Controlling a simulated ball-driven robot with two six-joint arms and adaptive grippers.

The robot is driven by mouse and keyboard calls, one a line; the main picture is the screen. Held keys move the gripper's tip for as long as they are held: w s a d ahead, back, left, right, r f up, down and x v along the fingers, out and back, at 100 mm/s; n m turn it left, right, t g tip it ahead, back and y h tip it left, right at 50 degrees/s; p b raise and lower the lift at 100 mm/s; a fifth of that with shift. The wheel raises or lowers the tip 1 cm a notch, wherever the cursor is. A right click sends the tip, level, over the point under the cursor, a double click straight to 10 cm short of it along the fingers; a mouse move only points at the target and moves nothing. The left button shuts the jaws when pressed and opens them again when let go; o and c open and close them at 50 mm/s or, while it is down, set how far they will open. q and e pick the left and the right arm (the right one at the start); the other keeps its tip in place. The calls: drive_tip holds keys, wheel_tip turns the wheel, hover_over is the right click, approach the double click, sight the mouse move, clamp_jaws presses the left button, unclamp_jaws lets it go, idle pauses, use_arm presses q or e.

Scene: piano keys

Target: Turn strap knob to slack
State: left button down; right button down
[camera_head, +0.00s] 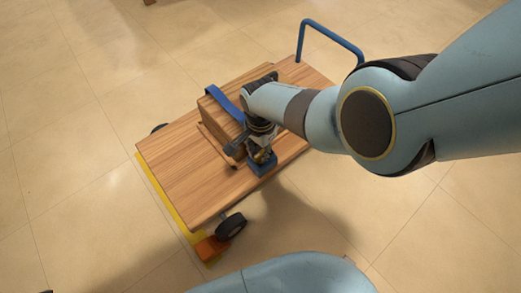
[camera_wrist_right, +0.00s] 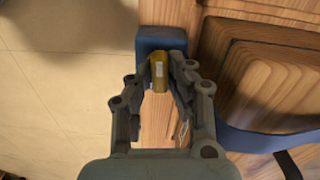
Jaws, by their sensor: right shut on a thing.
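The strap knob (camera_wrist_right: 160,73) is yellow with a small pale mark and stands at a blue block (camera_wrist_right: 160,40) on the edge of a wooden cart. My right gripper (camera_wrist_right: 163,78) is shut on the knob, one finger on each side of it. In the head view my right gripper (camera_head: 261,153) points down over the blue block (camera_head: 263,168), and my arm hides most of the knob. A blue strap (camera_head: 222,104) runs over a wooden box (camera_head: 213,118) on the cart. The strap also shows in the right wrist view (camera_wrist_right: 262,142). My left gripper is not in view.
The wooden cart deck (camera_head: 185,180) has a blue push handle (camera_head: 330,34) at the far right. A black wheel (camera_head: 231,226) and an orange wedge (camera_head: 209,248) are at its near corner. A yellow floor strip (camera_head: 165,195) runs along its left edge. The tiled floor around is clear.

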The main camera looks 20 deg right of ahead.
sight(261, 153)
drive_tip(key=shift+m, duration=0.6)
drive_tip(key=c, duration=1.3)
unclamp_jaws()
drive_tip(key=shift+o, duration=0.2)
drive_tip(key=shift+r, duration=3.7)
